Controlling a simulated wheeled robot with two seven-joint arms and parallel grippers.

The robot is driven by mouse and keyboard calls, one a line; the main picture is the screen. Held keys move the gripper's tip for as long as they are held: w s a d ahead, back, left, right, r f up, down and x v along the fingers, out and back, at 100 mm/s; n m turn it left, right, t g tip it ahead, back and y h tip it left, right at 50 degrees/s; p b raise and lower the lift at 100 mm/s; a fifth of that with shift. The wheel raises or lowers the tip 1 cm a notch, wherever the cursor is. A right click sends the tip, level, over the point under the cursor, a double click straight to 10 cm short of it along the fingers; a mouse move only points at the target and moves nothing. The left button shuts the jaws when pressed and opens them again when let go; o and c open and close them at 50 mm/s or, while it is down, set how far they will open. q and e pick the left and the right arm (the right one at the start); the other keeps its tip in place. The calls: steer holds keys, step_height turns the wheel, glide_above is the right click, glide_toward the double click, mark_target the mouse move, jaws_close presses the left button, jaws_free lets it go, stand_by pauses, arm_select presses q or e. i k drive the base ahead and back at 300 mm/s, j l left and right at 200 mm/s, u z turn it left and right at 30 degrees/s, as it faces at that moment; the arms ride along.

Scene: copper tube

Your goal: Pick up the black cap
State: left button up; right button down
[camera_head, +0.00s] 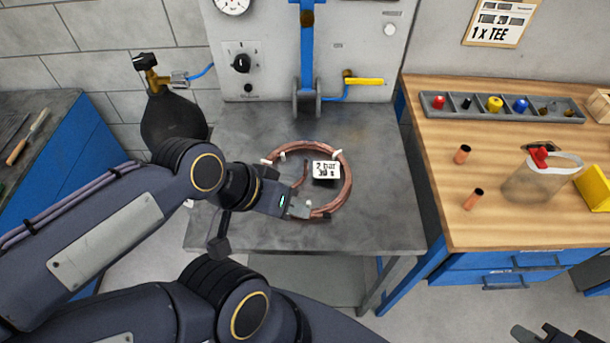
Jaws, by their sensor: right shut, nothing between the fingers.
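Several small caps sit in a grey compartment tray (432,103) at the back of the wooden bench. A small black piece (466,103), which looks like the black cap, is between the red one (439,102) and the yellow one (495,103). My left gripper (302,208) is at the lower left of the copper tube coil (345,185) on the grey table, far from the tray. Whether its fingers hold the tube is unclear. My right gripper (545,334) is shut and empty at the bottom right edge, well below the tray and partly cut off.
A white card (325,170) stands inside the coil. Two short copper pieces (462,154) (473,198), a clear container with a red part (540,180) and a yellow object (594,187) are on the wooden bench (490,235). The bench front left is mostly clear.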

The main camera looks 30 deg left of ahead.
mark_target(466, 105)
steer(key=l+u, duration=0.15)
steer(key=u, duration=0.25)
steer(key=l+u, duration=0.15)
steer(key=u, duration=0.25)
steer(key=l+u, duration=0.15)
steer(key=u, duration=0.25)
steer(key=l+u, duration=0.1)
steer(key=u, duration=0.3)
steer(key=k+l+u, duration=0.1)
steer(key=u, duration=0.3)
steer(key=l, duration=0.5)
steer(key=k+l, duration=0.1)
steer(key=l, duration=0.4)
